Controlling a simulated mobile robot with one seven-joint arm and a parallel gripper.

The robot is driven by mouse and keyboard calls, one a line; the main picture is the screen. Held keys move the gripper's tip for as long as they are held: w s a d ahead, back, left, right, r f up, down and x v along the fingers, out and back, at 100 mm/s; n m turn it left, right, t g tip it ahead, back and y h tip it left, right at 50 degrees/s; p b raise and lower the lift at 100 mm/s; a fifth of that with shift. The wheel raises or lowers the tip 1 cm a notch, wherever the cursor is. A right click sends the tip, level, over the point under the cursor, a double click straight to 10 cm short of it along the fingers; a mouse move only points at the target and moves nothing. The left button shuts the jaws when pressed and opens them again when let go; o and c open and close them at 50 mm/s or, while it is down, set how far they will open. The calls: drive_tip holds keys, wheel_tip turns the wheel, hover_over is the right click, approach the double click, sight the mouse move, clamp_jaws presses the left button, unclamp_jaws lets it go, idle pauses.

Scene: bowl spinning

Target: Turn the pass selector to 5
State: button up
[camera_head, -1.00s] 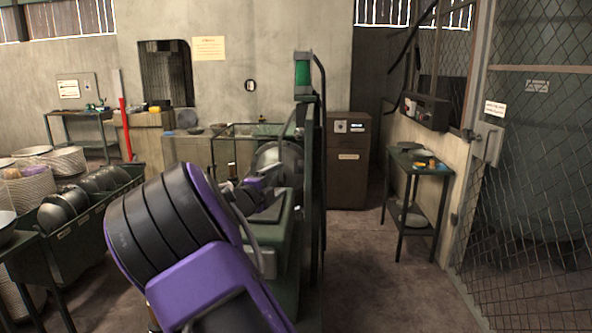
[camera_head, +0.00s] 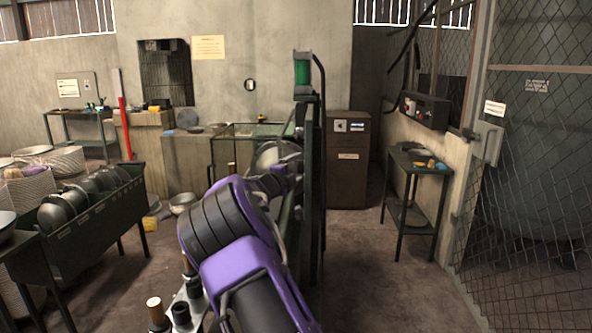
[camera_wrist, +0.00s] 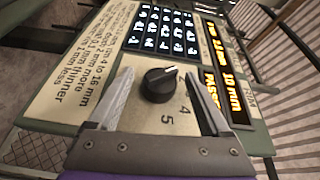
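The pass selector is a round black knob (camera_wrist: 157,86) on a beige panel (camera_wrist: 185,122) in the wrist view. A white pointer mark on the knob aims up and right in that view. The numerals 4 and 5 show on the panel below the knob, and any others are hidden or unclear. My gripper (camera_wrist: 160,76) is open, with one finger on either side of the knob. I cannot tell whether either finger touches it. In the head view my purple and black arm covers the panel, and the knob does not show.
In the head view a rack of dark bowls (camera_head: 90,215) stands left, and a small table (camera_head: 417,168) stands right. Floor is clear at lower right.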

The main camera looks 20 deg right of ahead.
clamp_jaws()
drive_tip(key=f+b, duration=0.1)
drive_tip(key=b, duration=0.1)
drive_tip(key=shift+t+h+b, duration=0.3)
drive_tip(key=shift+b, duration=0.1)
drive_tip(key=b, duration=0.2)
drive_tip(key=shift+f+m+t+h+b, duration=0.1)
drive_tip(key=shift+m+t+h+b, duration=0.2)
drive_tip(key=shift+m+t+h, duration=0.1)
drive_tip(key=shift+m+t+h+b, duration=0.5)
drive_tip(key=shift+h+b, duration=0.3)
drive_tip(key=shift+b, duration=0.45)
drive_tip(key=shift+r+m+t+h+b, duration=0.25)
drive_tip(key=shift+m+h+b, duration=0.25)
drive_tip(key=shift+m+h, duration=0.3)
drive_tip(key=shift+o, duration=0.2)
unclamp_jaws()
